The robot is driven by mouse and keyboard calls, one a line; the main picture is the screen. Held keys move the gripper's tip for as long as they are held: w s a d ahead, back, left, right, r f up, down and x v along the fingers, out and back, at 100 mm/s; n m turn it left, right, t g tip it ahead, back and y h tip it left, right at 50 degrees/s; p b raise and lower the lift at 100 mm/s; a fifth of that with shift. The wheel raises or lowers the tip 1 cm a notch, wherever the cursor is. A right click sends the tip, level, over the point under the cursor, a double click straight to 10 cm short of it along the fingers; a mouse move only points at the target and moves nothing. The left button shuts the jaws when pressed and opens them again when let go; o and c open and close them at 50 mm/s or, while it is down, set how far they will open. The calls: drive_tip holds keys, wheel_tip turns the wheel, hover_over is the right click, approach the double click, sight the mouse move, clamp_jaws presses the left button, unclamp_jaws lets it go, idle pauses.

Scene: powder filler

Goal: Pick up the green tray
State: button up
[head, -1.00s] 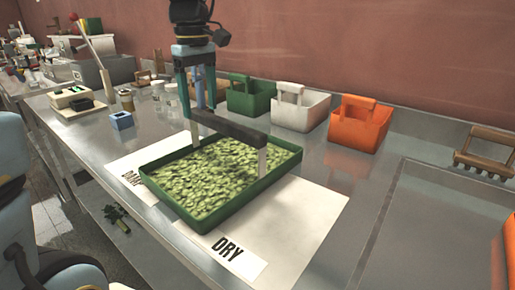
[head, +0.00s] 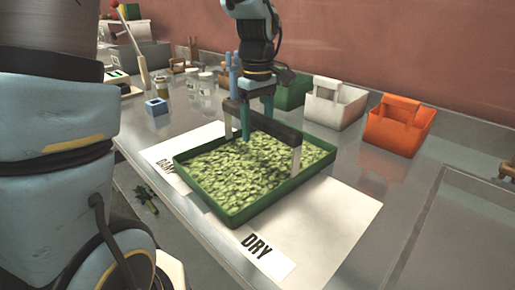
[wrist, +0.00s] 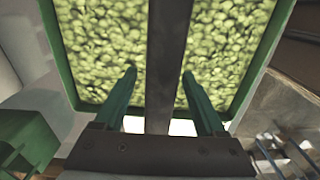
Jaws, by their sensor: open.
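The green tray (head: 285,191) lies level on the white mat (head: 335,225), full of pale green pieces (head: 250,175). A dark handle bar (head: 283,130) on light grey posts spans it from side to side. My gripper (head: 256,118) points down at the handle. Its teal fingers are open and straddle the bar, one on each side. In the wrist view the bar (wrist: 168,60) runs between the open fingers (wrist: 159,74), with a gap on both sides. The tray's wall (wrist: 58,55) shows there too. The far finger is partly hidden in the head view.
Green (head: 293,93), white (head: 335,105) and orange (head: 400,127) carriers stand along the back wall. A small blue block (head: 156,107) and several jars (head: 205,83) stand at the left. The counter to the right of the mat is clear.

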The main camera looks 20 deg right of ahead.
drive_tip(key=shift+f, duration=0.55)
clamp_jaws()
idle(1.0)
